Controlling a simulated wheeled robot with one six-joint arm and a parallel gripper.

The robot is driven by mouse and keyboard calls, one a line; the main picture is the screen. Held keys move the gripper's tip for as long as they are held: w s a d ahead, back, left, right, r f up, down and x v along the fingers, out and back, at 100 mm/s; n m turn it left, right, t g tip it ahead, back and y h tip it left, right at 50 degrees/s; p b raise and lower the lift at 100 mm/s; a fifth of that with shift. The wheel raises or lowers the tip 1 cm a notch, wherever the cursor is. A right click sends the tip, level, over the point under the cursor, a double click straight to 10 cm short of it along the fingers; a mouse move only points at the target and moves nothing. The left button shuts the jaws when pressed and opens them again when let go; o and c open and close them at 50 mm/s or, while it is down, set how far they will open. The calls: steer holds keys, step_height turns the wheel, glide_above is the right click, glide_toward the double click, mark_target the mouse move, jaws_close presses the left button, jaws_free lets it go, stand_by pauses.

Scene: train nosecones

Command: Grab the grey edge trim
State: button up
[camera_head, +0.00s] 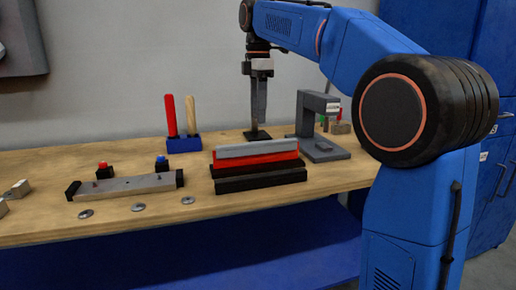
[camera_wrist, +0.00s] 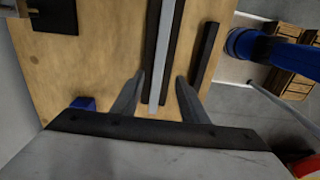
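The grey edge trim (camera_head: 258,149) is a long pale grey bar lying on top of a red bar (camera_head: 258,161), with black bars (camera_head: 260,183) below and in front. In the wrist view a long grey strip (camera_wrist: 166,45), apparently this trim, runs between my fingers beside a dark bar. My gripper (camera_head: 258,122) hangs pointing down, above and behind the stack in the head view. In the wrist view its two fingers (camera_wrist: 160,77) are spread apart with nothing held between them. The fingers overlap in the head view, so their gap does not show there.
A grey stand (camera_head: 318,125) is close right of my gripper. A blue holder (camera_head: 184,144) with red and wooden handles is to the left. A grey bar with black ends (camera_head: 125,187) lies at the front left near several metal discs. A black pad (camera_head: 258,136) lies behind the stack.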

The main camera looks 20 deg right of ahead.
mark_target(258, 142)
step_height(258, 142, down, 10)
steer(key=shift+r, duration=0.15)
stand_by(0.5)
steer(key=shift+c, duration=0.6)
jaws_close()
